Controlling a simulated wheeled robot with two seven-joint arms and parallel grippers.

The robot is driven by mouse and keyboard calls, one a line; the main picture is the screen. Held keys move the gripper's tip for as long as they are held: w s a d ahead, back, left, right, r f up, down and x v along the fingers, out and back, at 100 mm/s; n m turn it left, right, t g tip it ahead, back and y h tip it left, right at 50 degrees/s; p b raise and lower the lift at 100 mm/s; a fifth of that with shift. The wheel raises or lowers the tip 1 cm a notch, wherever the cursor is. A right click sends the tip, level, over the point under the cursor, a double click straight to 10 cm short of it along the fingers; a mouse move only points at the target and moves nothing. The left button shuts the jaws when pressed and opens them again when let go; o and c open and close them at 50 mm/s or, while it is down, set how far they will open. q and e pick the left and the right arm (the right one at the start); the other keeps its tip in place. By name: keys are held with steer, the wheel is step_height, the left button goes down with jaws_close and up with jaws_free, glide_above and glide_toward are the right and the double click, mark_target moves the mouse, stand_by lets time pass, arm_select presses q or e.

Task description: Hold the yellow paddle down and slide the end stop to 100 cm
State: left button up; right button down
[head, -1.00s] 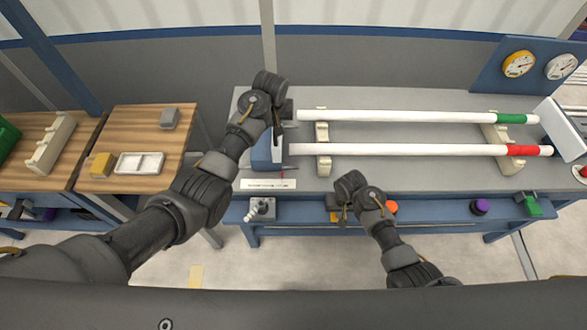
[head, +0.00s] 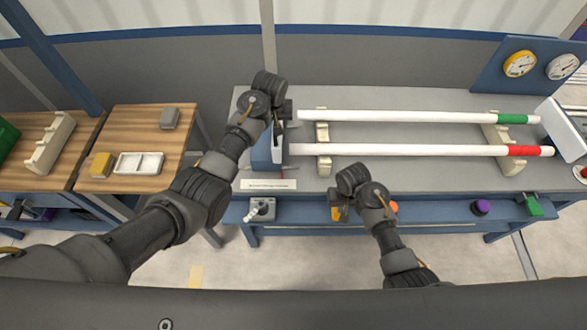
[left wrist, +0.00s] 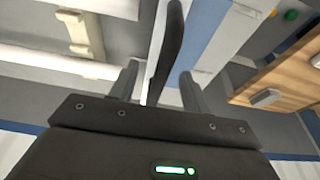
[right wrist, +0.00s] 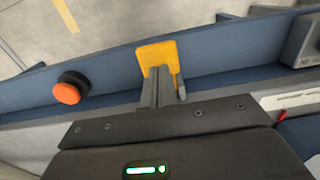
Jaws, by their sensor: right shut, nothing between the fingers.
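The yellow paddle (right wrist: 158,52) is on the blue front rail in the right wrist view; a small part shows in the head view (head: 336,214). My right gripper (right wrist: 160,72) is shut and empty, its fingertips over the paddle's lower part; I cannot tell how firmly they touch or whether it is down. The end stop, a blue block (head: 262,152) with a dark upright handle, stands at the pipes' left ends. My left gripper (left wrist: 160,82) has its fingers apart on either side of the dark handle (left wrist: 168,45). In the head view, my left arm covers part of the block.
Two white pipes, one green-banded (head: 400,117) and one red-banded (head: 410,150), lie on cream supports. A white label strip (head: 268,185) lies before the end stop. An orange button (right wrist: 67,93) is beside the paddle. A joystick box (head: 262,208) is further left.

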arm_select(q)
steer(key=shift+s+d+r, duration=0.1)
arm_select(e)
steer(key=shift+s, duration=0.1)
arm_select(q)
steer(key=shift+r, duration=0.5)
steer(key=shift+v, duration=3)
steer(key=shift+s, duration=0.1)
arm_select(e)
steer(key=shift+r, duration=0.15)
step_height(320, 180, up, 10)
